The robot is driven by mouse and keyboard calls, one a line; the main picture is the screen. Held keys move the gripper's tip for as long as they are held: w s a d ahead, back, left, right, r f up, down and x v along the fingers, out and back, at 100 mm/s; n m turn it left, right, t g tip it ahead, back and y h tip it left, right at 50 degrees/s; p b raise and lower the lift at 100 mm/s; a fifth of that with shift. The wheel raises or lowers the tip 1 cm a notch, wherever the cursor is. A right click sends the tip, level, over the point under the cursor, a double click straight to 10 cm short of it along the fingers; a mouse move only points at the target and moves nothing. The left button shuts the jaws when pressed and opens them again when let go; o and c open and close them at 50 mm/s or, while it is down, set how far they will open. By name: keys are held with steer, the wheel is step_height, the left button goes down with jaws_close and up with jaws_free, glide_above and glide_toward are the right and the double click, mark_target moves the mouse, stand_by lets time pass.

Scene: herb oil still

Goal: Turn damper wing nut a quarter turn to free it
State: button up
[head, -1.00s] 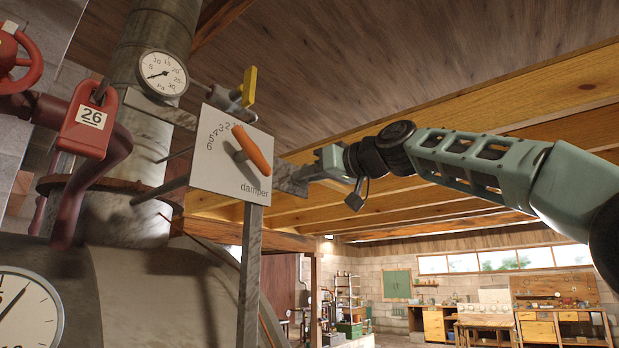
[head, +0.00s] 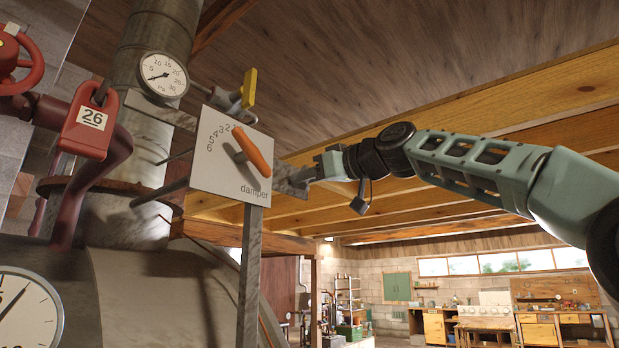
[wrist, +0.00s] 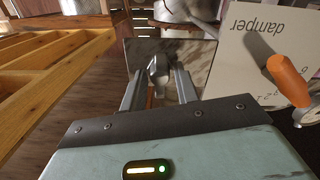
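The wing nut (wrist: 158,72) is a grey metal piece on the mottled metal bracket plate (wrist: 200,62) beside the damper dial plate; it shows in the wrist view. My gripper (wrist: 158,88) is open, with one finger on each side of the nut and narrow gaps apparent. In the head view my gripper (head: 302,178) reaches the bracket (head: 288,182) from the right, and the nut cannot be made out there. The white damper plate (head: 215,165) carries a number scale and an orange-handled lever (head: 252,152), tilted up to the left.
A pressure gauge (head: 163,76) and a yellow-handled valve (head: 249,88) sit above the damper plate. Wooden ceiling beams run above my arm. Space right of the post (head: 250,270) is open.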

steer(key=shift+o, duration=0.3)
steer(key=b+v, duration=1)
steer(key=v, duration=0.7)
steer(key=shift+s, duration=0.2)
